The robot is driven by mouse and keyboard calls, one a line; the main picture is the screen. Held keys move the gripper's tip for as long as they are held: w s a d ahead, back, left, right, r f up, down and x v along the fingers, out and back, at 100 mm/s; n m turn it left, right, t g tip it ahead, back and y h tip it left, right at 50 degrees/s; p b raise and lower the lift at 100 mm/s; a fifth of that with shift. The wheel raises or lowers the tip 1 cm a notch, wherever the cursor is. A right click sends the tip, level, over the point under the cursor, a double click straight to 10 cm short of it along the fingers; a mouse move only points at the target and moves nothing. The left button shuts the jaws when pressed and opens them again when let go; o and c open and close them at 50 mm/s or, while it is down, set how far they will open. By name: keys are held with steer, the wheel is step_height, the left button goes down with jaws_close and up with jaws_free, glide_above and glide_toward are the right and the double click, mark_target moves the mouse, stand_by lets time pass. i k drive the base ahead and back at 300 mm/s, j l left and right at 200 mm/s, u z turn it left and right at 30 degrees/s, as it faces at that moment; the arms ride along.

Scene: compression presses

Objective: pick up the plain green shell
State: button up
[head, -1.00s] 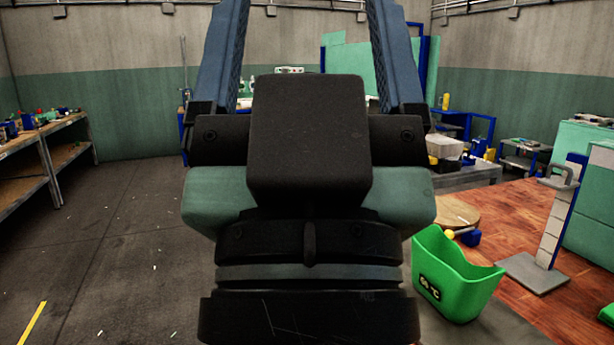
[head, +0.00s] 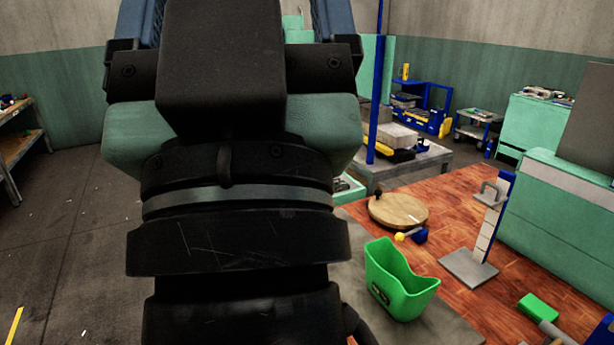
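My gripper (head: 237,18) fills the left and middle of the head view, with its two blue-grey fingers wide apart and their tips cut off by the top edge. I see nothing held between the visible parts of the fingers. A bright green open shell (head: 402,285) with a cut-down rim stands on the grey edge of the wood-topped bench, right of my arm. It bears a small dark mark on its front. A small plain green block-like piece (head: 538,307) lies further right on the bench; I cannot tell if it is a shell. My gripper is apart from both.
The wooden bench top (head: 450,212) holds a round wooden disc (head: 398,209), a small blue and yellow item (head: 418,236) and an upright press stand (head: 489,230). A blue post (head: 377,110) rises behind. Teal cabinets (head: 550,215) stand at right.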

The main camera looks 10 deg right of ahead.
mark_target(396, 282)
steer(key=i+l+u, duration=0.25)
steer(key=i+l, duration=0.3)
steer(key=i+l+u, duration=0.25)
steer(key=i+l, duration=0.35)
steer(key=l, duration=0.1)
